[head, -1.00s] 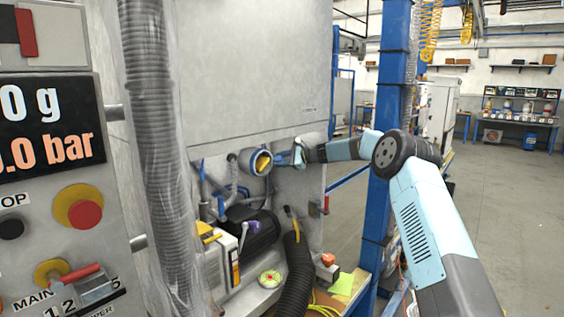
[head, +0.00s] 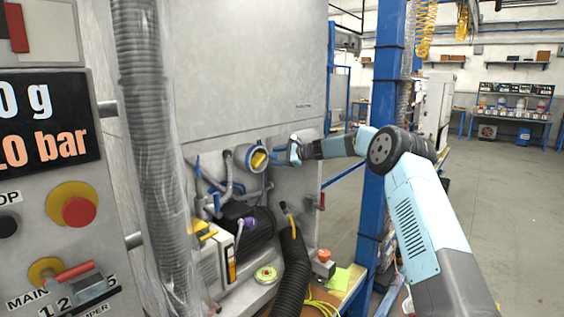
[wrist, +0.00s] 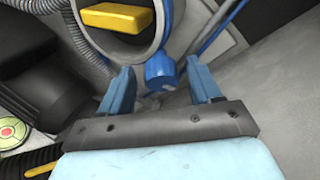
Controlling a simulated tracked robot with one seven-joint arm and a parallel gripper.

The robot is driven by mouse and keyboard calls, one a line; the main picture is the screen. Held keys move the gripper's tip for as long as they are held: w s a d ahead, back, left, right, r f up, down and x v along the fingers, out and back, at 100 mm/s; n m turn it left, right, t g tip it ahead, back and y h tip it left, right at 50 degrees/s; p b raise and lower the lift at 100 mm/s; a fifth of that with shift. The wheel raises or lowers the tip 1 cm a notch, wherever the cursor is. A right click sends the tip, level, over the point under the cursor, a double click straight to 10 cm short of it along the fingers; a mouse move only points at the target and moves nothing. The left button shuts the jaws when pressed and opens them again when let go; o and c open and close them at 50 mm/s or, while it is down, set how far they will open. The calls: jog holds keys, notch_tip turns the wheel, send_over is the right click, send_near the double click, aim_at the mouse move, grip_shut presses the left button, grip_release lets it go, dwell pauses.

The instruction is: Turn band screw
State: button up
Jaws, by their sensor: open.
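A round port with a grey rim (head: 242,153) and a yellow bar (head: 258,159) inside sits on the front of the grey machine in the head view. It also fills the top of the wrist view, with its yellow bar (wrist: 116,17) across a dark opening. A blue knob-like piece (wrist: 160,70), apparently the band screw, hangs at the port's lower right rim in the wrist view. My gripper (wrist: 160,88) is open, one blue finger on each side of and just short of this piece, apart from it. In the head view my gripper (head: 284,153) is right of the port.
Grey hoses and pipes (head: 215,180) run left of and below the port. A dark motor (head: 247,226) and a black corrugated hose (head: 293,268) stand below. A blue post (head: 382,150) rises behind my arm. A control panel (head: 60,190) is at the left.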

jog(key=shift+s+n+t+y, duration=0.1)
jog(key=shift+n+t+y, duration=0.2)
jog(key=shift+n+t, duration=0.9)
jog(key=shift+f+n+y, duration=0.2)
jog(key=shift+n+y, duration=0.3)
jog(key=shift+n, duration=1.4)
jog(key=n+t+y, duration=0.1)
jog(key=n, duration=0.3)
jog(key=shift+f, duration=0.15)
jog(key=n+y, duration=0.2)
jog(key=n, duration=0.2)
jog(key=v, duration=1.4)
jog(key=s+a+r+n+g+h, duration=0.2)
jog(key=s+r+g+h, duration=0.1)
jog(key=s, duration=0.9)
jog(key=s+a+r+n+g+h, duration=0.1)
jog(key=s+a+r+g+h, duration=0.2)
jog(key=s, duration=0.9)
jog(key=shift+s+r+n+g+h, duration=0.45)
jog(key=shift+r+g, duration=0.25)
jog(key=shift+r, duration=0.6)
